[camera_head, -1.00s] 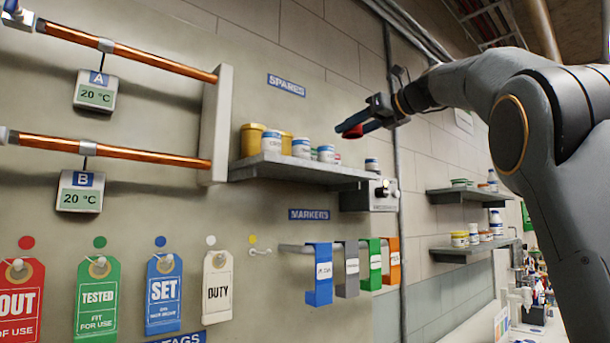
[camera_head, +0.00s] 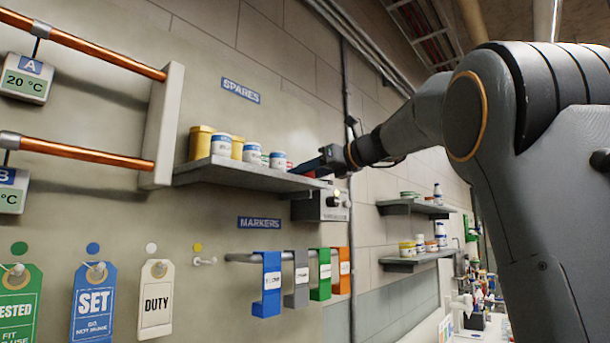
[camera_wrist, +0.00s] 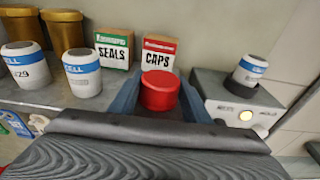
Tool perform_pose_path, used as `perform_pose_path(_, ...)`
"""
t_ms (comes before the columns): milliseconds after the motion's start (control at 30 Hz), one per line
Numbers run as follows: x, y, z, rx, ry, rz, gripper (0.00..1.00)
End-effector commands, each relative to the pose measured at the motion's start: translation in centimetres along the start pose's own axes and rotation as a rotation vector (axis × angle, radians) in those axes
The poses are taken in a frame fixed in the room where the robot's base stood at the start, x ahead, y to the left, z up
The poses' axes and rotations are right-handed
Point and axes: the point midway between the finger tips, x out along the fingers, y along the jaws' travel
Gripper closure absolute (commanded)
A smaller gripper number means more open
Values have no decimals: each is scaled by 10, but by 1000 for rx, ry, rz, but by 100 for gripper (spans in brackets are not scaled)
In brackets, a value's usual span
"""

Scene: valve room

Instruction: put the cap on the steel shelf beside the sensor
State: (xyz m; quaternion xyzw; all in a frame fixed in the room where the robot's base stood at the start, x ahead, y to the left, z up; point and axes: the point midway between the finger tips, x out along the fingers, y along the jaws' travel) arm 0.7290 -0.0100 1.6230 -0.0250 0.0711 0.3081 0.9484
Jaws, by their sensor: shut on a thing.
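My gripper (camera_wrist: 158,98) is shut on a round red cap (camera_wrist: 160,88), which sits between the two blue fingers in the wrist view. In the head view my gripper (camera_head: 312,166) is at the right end of the grey steel shelf (camera_head: 240,179), and the cap cannot be told clearly there. The wrist view shows the shelf top (camera_wrist: 35,97) to the left; contact with the cap cannot be told. White jars with blue bands (camera_wrist: 82,75) stand left of the cap. Nothing in view is labelled as a sensor.
Boxes marked SEALS (camera_wrist: 113,48) and CAPS (camera_wrist: 159,53) stand behind the cap. Yellow tubs (camera_head: 201,143) are at the shelf's left. A grey box (camera_head: 320,207) with a lit button sits at the right, another banded jar (camera_wrist: 250,70) on it. Coloured markers (camera_head: 267,285) hang below.

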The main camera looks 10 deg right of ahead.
Motion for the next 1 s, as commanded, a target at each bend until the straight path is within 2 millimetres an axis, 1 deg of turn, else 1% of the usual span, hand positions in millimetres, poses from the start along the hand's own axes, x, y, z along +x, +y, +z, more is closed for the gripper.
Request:
perform_pose_path(267,0,0,-2,0,0,0,77)
perform_pose_path(300,0,0,-2,0,-1,0,53)
perform_pose_path(400,0,0,-1,0,-1,0,38)
perform_pose_path(767,-2,0,1,-1,-1,-1,38)
perform_pose_path(867,-13,-2,0,-1,-1,-4,38)
perform_pose_path(1000,-38,-2,0,-1,-2,-4,38)
